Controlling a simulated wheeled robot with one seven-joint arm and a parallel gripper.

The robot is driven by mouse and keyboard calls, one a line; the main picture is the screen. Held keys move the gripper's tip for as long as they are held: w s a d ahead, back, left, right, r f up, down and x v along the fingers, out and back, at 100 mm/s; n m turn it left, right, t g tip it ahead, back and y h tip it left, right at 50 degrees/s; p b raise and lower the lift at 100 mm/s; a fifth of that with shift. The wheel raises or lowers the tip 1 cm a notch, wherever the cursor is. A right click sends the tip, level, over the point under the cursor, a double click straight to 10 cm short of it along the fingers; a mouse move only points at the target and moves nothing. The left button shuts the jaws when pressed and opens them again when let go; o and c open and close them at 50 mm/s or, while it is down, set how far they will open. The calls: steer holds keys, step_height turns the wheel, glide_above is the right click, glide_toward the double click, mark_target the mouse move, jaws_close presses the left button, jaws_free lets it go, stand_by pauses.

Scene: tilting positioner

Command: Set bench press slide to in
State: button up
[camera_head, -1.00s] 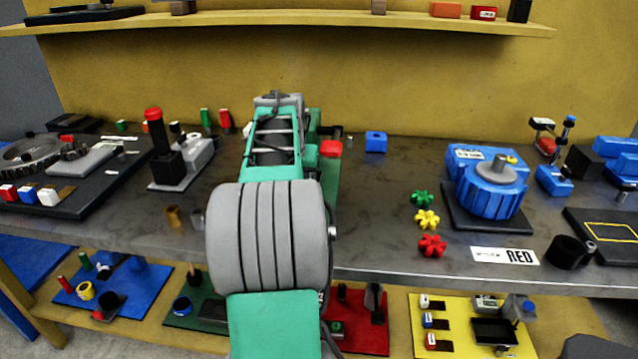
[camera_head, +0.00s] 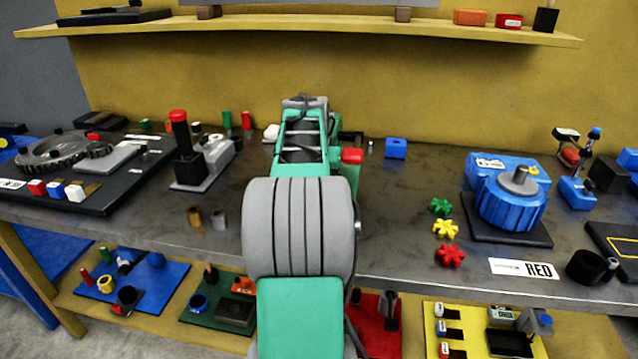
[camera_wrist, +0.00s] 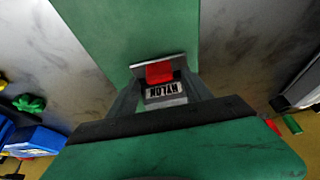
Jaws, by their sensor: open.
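The green machine, which I take to be the bench press (camera_head: 351,178), stands mostly behind my arm, with a red part on top. In the wrist view, a broad green surface (camera_wrist: 130,35) runs down to a light plate, a red block (camera_wrist: 159,73) and a grey piece marked NYLON (camera_wrist: 166,92). I cannot tell for certain which part is the slide or how far in it stands. My gripper (camera_wrist: 162,97) is open, with slanting grey sides around the NYLON piece; contact is unclear. The head view hides my gripper behind my arm.
A black lever stand with a red knob (camera_head: 188,150) is left of my arm. Small star knobs (camera_head: 445,229) and a blue positioner (camera_head: 510,200) are to the right. A shelf (camera_head: 300,24) runs above the bench. Bare bench top (camera_head: 400,185) lies right of the press.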

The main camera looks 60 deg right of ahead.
steer(key=v, duration=0.7)
steer(key=shift+r+p, duration=0.3)
steer(key=shift+p, duration=0.05)
steer(key=shift+a, duration=0.1)
